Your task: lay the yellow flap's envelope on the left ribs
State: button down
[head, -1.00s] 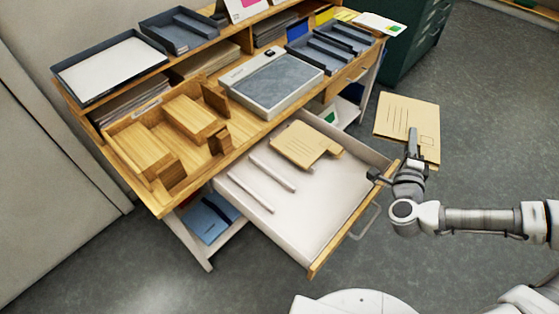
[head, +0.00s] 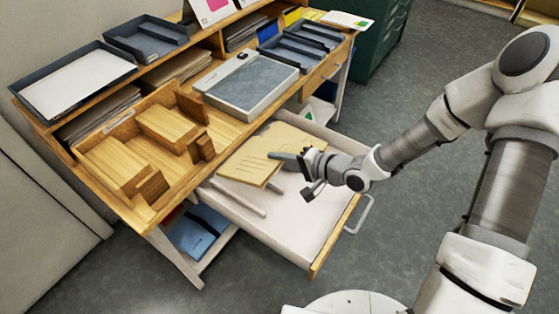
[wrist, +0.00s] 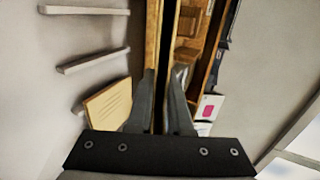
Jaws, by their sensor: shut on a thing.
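My gripper (head: 288,158) is shut on a tan envelope (head: 248,164) with printed lines and holds it over the pulled-out drawer (head: 305,225). No yellow flap shows on its visible face. A pale rib (head: 238,196) on the drawer floor shows in front of the envelope; the envelope hides part of the ribs. Two ribs (wrist: 92,62) show at the left of the wrist view. Whether the held envelope touches the ribs is unclear.
A wooden sorter (head: 125,162) stands on the desk left of the drawer. Dark trays (head: 300,48) stand at the back. The drawer's front right part is bare.

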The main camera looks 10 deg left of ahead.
jog(key=w+a+f+b, duration=0.2)
jog(key=a+f+b, duration=0.3)
jog(key=f+b, duration=0.6)
jog(key=shift+w+a+f+b, duration=0.15)
jog(key=shift+a+f+b, duration=0.15)
jog(key=shift+b, duration=0.25)
jog(key=c, duration=0.8)
grip_release()
jog(key=shift+o, duration=0.2)
jog(key=shift+d, duration=0.1)
jog(key=p+v, duration=0.6)
jog(key=v, duration=1.1)
jog(key=shift+r, duration=0.2)
jog(key=shift+d, duration=0.1)
